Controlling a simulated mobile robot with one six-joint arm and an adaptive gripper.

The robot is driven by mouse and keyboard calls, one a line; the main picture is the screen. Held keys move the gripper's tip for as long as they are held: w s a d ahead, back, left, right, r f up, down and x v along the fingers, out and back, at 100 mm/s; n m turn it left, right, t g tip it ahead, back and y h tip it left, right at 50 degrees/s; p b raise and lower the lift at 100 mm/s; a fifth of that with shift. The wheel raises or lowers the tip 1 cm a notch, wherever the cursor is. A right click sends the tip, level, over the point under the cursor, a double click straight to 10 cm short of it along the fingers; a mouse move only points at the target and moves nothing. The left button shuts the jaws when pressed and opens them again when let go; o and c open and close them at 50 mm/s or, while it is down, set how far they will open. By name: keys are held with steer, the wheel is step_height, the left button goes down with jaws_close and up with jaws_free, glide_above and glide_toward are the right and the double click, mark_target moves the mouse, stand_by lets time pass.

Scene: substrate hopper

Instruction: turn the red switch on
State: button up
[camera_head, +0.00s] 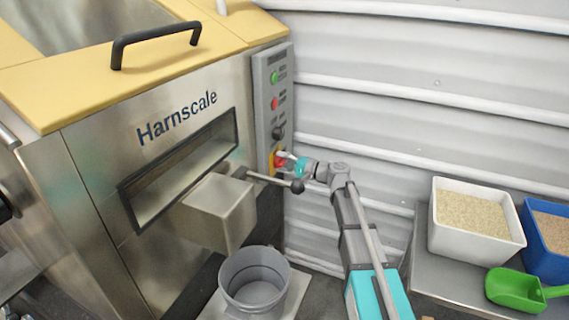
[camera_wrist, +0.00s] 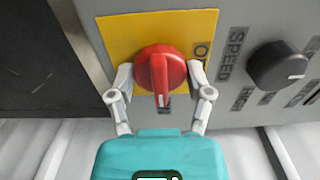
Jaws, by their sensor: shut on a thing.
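The red switch (camera_wrist: 159,70) is a round rotary knob with a raised grip on a yellow plate (camera_wrist: 113,30), on the grey control panel. In the wrist view my gripper (camera_wrist: 160,82) has one finger on each side of the knob, shut on it. The white line on the knob's grip points toward the bottom of the picture. Lettering beside the knob is partly hidden. In the head view the switch (camera_head: 280,160) is at the bottom of the panel, partly covered by my gripper (camera_head: 283,157).
A black speed knob (camera_wrist: 277,66) sits beside the yellow plate. A lever with a black ball (camera_head: 297,186) sticks out close to my gripper. A grey bucket (camera_head: 254,280) stands below the chute (camera_head: 220,210). A white bin (camera_head: 476,250) and green scoop (camera_head: 515,290) are at right.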

steer(key=shift+s+a, duration=0.1)
steer(key=shift+s, duration=0.1)
steer(key=o, duration=1)
steer(key=shift+o, duration=0.6)
steer(key=shift+w, duration=0.1)
steer(key=shift+d, duration=0.2)
steer(key=v, duration=1.1)
steer(key=shift+d, duration=0.35)
